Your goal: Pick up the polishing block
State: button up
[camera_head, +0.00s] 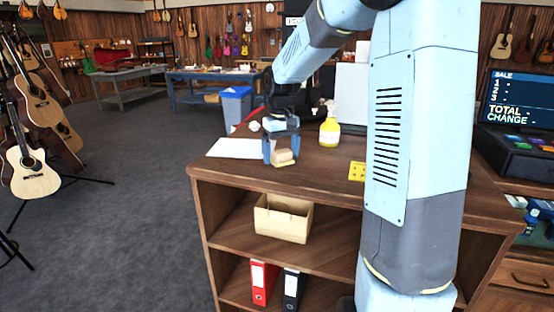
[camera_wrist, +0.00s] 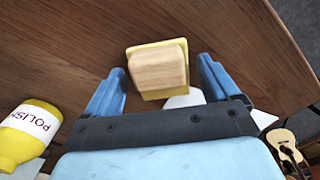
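The polishing block is a pale wooden block on a yellow pad; it lies on the brown wooden counter in the wrist view (camera_wrist: 158,70). In the head view the block (camera_head: 283,157) shows between my gripper's fingers near the counter's front left. My gripper (camera_head: 281,149) points down over it and is open. In the wrist view the gripper (camera_wrist: 161,75) has one blue finger on each side of the block. The pad's edge is close to the left finger, with a wider gap at the right finger. I cannot tell whether the fingertips are fully down at the block's height.
A yellow polish bottle (camera_head: 330,130) stands behind and right of the block; it shows in the wrist view (camera_wrist: 28,133). White paper (camera_head: 236,148) lies left of the gripper. A yellow card (camera_head: 357,171) lies to the right. Below, a shelf holds a beige bin (camera_head: 283,219).

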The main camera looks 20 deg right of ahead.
jog(key=c, duration=1)
jog(key=shift+r, duration=0.6)
jog(key=s+r, duration=1.2)
jog(key=s, duration=0.2)
jog(key=shift+a, duration=0.15)
